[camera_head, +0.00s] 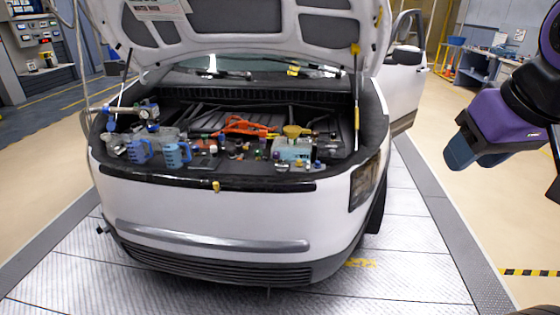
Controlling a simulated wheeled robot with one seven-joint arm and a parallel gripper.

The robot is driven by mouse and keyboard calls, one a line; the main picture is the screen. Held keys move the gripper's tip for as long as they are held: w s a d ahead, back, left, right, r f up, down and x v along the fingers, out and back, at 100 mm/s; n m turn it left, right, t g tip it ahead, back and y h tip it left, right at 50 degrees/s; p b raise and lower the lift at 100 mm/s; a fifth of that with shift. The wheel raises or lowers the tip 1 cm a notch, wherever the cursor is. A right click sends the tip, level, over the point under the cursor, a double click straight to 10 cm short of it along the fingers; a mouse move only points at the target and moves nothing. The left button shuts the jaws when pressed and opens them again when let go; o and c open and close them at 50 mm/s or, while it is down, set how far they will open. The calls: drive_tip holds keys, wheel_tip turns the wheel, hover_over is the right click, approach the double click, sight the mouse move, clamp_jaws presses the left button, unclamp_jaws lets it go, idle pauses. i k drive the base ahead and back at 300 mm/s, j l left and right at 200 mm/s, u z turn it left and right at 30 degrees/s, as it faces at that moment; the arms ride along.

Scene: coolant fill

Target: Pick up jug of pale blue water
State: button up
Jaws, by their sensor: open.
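Two blue jugs stand side by side at the front left of the car's open engine bay. The left jug (138,151) and the right jug (177,156) look much alike, with handles facing forward. I cannot make out what liquid is in either. My gripper (461,154) hangs at the far right, purple with dark blue fingers. It is open, well apart from the jugs and out to the right of the car.
The white car's front edge (200,184) lies before the jugs, and the raised hood (235,45) hangs above. Orange-red pliers or cables (245,126), a yellow funnel (296,130) and a translucent tank (292,150) sit right of the jugs. The floor right of the car is clear.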

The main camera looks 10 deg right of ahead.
sight(170, 147)
drive_tip(key=i+j+u, duration=0.1)
drive_tip(key=u, duration=0.5)
drive_tip(key=i+j+u, duration=0.1)
drive_tip(key=i+u, duration=0.2)
drive_tip(key=i, duration=0.25)
drive_tip(key=i+u, duration=0.3)
drive_tip(key=i, duration=0.2)
drive_tip(key=i+l, duration=0.1)
drive_tip(key=i, duration=0.45)
